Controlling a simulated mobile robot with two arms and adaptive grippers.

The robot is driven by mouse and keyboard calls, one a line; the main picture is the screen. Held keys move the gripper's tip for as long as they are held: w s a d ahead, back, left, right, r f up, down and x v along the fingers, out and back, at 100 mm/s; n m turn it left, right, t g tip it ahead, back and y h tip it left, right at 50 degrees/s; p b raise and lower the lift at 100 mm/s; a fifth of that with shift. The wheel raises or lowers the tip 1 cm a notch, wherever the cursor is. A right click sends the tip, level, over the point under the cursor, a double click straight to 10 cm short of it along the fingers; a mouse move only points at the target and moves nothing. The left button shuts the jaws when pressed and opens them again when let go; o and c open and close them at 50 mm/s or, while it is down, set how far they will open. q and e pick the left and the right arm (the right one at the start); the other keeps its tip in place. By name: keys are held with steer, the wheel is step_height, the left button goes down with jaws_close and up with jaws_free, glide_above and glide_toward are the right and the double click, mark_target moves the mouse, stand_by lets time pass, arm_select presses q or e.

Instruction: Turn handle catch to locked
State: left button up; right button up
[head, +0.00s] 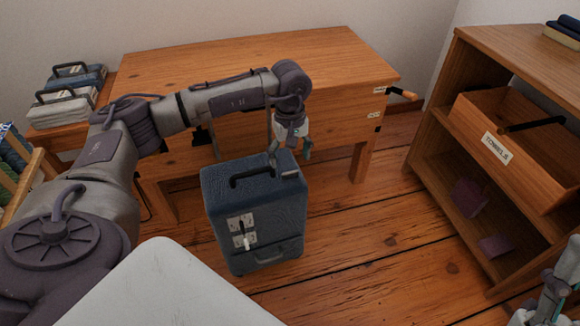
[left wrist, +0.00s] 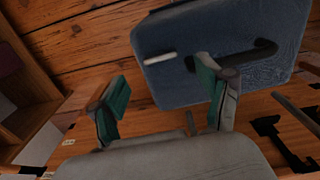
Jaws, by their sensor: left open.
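A blue suitcase (head: 252,205) stands upright on the floor before the desk. A black carry handle (head: 252,175) is on its top; in the left wrist view the handle (left wrist: 262,52) is partly behind a finger. A short pale bar (left wrist: 160,59) lies on the suitcase top beside it. The front face has small white label plates (head: 235,223) and a pale lever (head: 248,241); their writing is unreadable. My left gripper (head: 290,153) is open and empty, just above the top's right end; contact is unclear. My right gripper (head: 550,298) is partly cut off, far from the suitcase.
A wooden desk (head: 230,65) stands close behind the suitcase. A shelf unit (head: 430,150) with a labelled drawer (head: 520,165) is at the right. The plank floor (head: 350,240) between suitcase and shelf is clear.

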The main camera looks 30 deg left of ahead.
mark_target(290, 172)
arm_select(q)
step_height(290, 172, up, 7)
steer(key=shift+f, duration=0.2)
stand_by(0.5)
